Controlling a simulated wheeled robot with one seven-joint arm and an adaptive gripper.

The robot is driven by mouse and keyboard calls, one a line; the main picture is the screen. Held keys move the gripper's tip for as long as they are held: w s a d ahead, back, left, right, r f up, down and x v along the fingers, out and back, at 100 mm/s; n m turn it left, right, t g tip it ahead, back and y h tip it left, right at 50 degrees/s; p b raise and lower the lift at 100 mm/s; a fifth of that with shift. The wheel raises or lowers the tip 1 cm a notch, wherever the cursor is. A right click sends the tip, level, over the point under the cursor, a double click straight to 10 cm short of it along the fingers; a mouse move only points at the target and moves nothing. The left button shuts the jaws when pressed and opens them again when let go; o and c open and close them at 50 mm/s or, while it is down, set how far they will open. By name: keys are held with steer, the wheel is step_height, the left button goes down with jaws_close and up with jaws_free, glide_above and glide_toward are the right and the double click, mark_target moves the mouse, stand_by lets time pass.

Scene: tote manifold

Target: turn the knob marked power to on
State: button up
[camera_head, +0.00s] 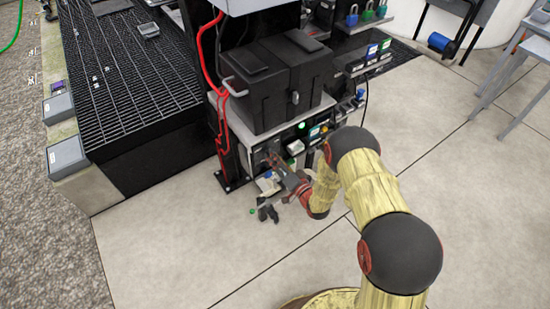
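A low control panel (316,131) with a lit green light (302,126) and several small fittings sits under a large black case. No label is readable, so I cannot pick out the knob marked power or its setting. My yellow arm bends down in front of the panel.
The black case (277,82) stands on the light shelf above the panel. Red cables (221,110) run down the left post. A black grating (120,85) is at left; open floor (190,255) lies in front.

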steer(key=v, duration=1.2)
stand_by(0.3)
